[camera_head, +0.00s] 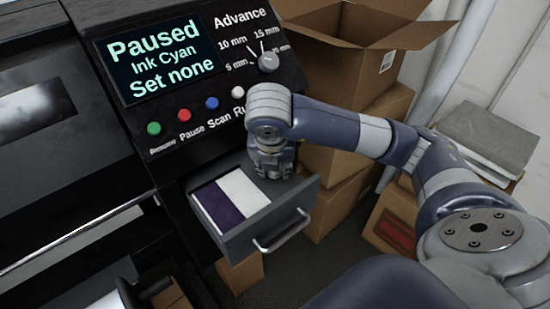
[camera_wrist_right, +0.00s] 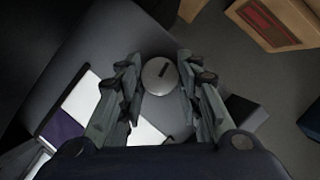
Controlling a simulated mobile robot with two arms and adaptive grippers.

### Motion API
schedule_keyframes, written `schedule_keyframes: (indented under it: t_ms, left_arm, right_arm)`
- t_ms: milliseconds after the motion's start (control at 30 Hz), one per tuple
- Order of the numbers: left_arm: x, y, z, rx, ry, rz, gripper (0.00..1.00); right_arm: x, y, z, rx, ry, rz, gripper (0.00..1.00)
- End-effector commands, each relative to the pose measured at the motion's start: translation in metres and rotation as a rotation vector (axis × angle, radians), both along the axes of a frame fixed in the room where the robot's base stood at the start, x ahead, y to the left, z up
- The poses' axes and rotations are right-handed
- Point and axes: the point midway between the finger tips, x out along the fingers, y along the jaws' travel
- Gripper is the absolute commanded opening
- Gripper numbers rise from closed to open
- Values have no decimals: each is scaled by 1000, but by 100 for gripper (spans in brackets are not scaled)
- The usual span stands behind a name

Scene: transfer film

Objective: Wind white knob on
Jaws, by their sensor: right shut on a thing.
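In the head view my right gripper (camera_head: 271,170) points down at the right part of the open drawer (camera_head: 240,240) and hides the knob. My left gripper is not in view.
The panel screen (camera_head: 160,58) reads "Paused, Ink Cyan, Set none". Beside it is the Advance dial (camera_head: 268,63); below are green, red, blue and white buttons. The drawer handle (camera_head: 283,231) sticks out in front. Cardboard boxes (camera_head: 345,85) stand close on the right.

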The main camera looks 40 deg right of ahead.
Motion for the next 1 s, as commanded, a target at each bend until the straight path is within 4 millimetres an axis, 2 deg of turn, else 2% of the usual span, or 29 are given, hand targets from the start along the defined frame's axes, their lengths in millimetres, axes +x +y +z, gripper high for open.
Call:
schedule_keyframes:
  t_ms: [33,233,800,833,900,1000]
  left_arm:
    - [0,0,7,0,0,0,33]
    - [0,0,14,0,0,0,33]
    - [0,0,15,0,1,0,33]
    - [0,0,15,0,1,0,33]
    - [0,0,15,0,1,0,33]
    - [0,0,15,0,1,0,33]
  right_arm:
    - [0,0,4,-1,0,-24,8]
    - [1,0,2,0,-1,-96,8]
    - [1,1,0,2,-3,-128,8]
    - [1,1,0,2,-3,-128,35]
    - [1,1,0,1,-3,-127,50]
    - [1,1,0,1,-1,-127,53]
